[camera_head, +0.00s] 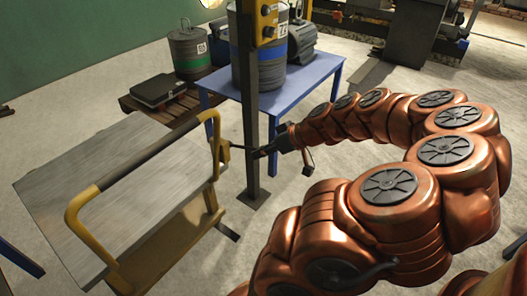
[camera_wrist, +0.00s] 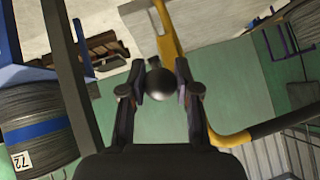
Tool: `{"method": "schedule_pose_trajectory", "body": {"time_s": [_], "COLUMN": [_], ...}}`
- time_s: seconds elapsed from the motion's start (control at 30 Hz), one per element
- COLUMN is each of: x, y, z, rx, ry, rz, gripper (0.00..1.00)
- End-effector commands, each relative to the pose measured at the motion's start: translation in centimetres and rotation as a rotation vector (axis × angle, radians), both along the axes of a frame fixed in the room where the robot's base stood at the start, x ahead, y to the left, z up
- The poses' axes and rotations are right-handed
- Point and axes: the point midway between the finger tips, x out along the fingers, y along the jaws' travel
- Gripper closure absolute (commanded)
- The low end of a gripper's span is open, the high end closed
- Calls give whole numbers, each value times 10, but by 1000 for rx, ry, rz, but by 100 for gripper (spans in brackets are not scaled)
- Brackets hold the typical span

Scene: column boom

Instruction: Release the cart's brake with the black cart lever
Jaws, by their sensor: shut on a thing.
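The cart has a flat grey deck (camera_head: 75,185) and a yellow tubular handle (camera_head: 76,212) with a black grip, at the left of the head view. The black cart lever (camera_head: 236,147) reaches out from the right end of the handle towards my gripper (camera_head: 264,153). In the wrist view, its round dark knob (camera_wrist: 159,84) sits between the two fingertips of my gripper (camera_wrist: 160,91). My gripper is shut on this knob. The yellow handle (camera_wrist: 166,38) shows just beyond it. The lever's shaft is mostly hidden in the wrist view.
A grey post (camera_head: 252,110) with a yellow box (camera_head: 265,22) stands close to my gripper. Behind it are a blue table (camera_head: 290,98) with a banded drum, and a wooden pallet (camera_head: 190,105) with a black case.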

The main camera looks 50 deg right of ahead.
Motion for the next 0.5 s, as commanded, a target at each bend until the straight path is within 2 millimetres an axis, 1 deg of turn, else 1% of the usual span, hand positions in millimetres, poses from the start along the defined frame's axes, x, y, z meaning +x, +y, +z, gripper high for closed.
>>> {"method": "schedule_pose_trajectory", "body": {"time_s": [0.23,0.27,0.33,0.5], "x": [0,0,0,0], "y": [1,1,1,1], "z": [-2,-2,-1,-1], "rx": [1,1,1,1], "ry": [3,3,3,1], "rz": [4,4,4,3], "gripper": [100,66,59,57]}}
